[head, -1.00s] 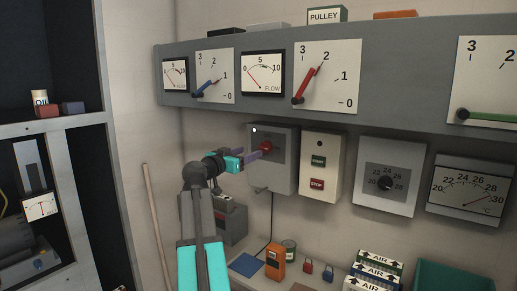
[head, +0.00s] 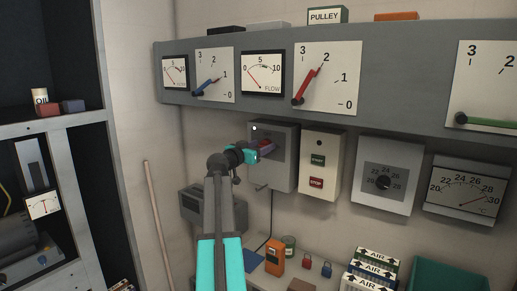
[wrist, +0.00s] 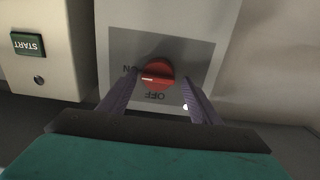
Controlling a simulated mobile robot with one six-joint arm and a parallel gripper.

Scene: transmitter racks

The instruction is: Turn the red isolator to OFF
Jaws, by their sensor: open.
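The red isolator (wrist: 155,75) is a round red knob on a grey plate (wrist: 196,52). In the wrist view its white mark points left to the word ON, and OFF is printed below it, upside down. It sits on a grey wall box (head: 286,172), where the gripper mostly hides the knob in the head view. My gripper (wrist: 157,88) is open, with one purple finger on each side of the knob. I cannot tell whether the fingers touch it. It also shows in front of the box in the head view (head: 266,147).
Right of the box hangs a cream panel (head: 321,143) with green START and red STOP buttons. A grey gauge shelf (head: 226,112) juts out above. Below are an orange meter (head: 275,258), small padlocks and AIR boxes (head: 374,267). A wooden pole (head: 158,225) leans left.

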